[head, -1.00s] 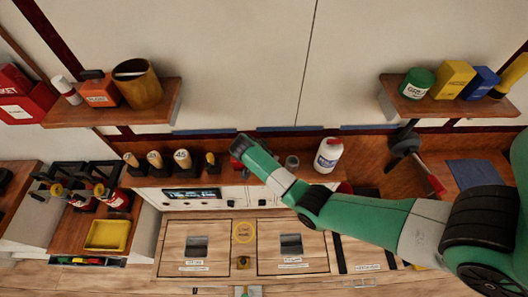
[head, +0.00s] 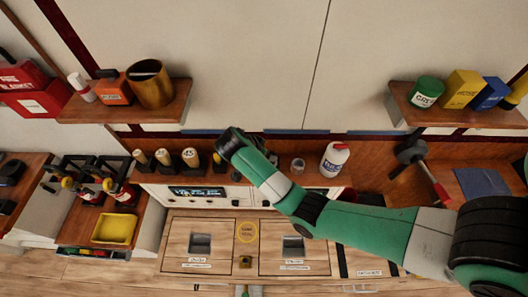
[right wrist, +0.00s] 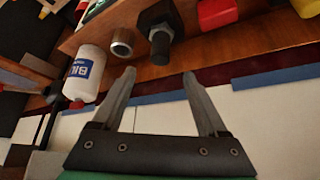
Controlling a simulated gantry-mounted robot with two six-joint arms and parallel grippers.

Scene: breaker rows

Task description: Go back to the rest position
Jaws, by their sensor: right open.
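My right arm (head: 350,226) reaches in from the right in the head view and ends over the back counter, near several wooden-handled tools. Its dark wrist end (head: 228,142) hides the right gripper there. In the right wrist view the right gripper (right wrist: 159,73) is open, with nothing between its two grey fingers. Beyond the fingertips are a white bottle (right wrist: 87,74), a small metal cup (right wrist: 123,42) and a dark bolt-like piece (right wrist: 160,40); the gap between them and the fingers is hard to judge. My left gripper shows in neither view.
The white bottle (head: 334,159) stands on the counter right of the arm's end. A left shelf (head: 130,108) and a right shelf (head: 450,116) carry cans and boxes. A yellow tray (head: 113,228) sits at left. Two wooden panels (head: 200,268) lie below the arm. The wall between the shelves is bare.

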